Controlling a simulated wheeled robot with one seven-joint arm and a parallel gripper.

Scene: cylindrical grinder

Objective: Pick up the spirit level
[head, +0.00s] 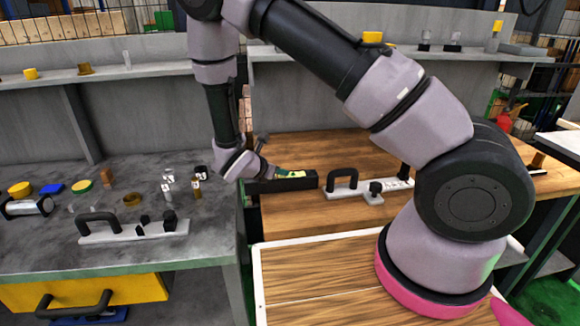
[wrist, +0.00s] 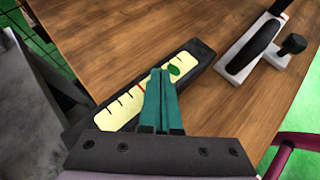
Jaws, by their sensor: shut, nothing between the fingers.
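The spirit level (wrist: 203,56) is a dark bar with a pale yellow, tick-marked strip and a green spot on its top. It lies on the wooden tabletop near its left edge. In the head view the dark bar (head: 298,184) shows beside the end of my arm. My gripper (wrist: 160,74) has teal fingers that are together with nothing between them. The fingertips appear over the yellow strip and hide part of it. I cannot tell whether they touch the level. In the head view my arm partly covers the level's left end.
A pale fixture with a black handle and knob (head: 343,181) stands right of the level. A grey bench (head: 110,240) at left holds a similar handled fixture (head: 133,231) and several small parts. A gap separates the two tables. A shelf (head: 150,69) runs behind.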

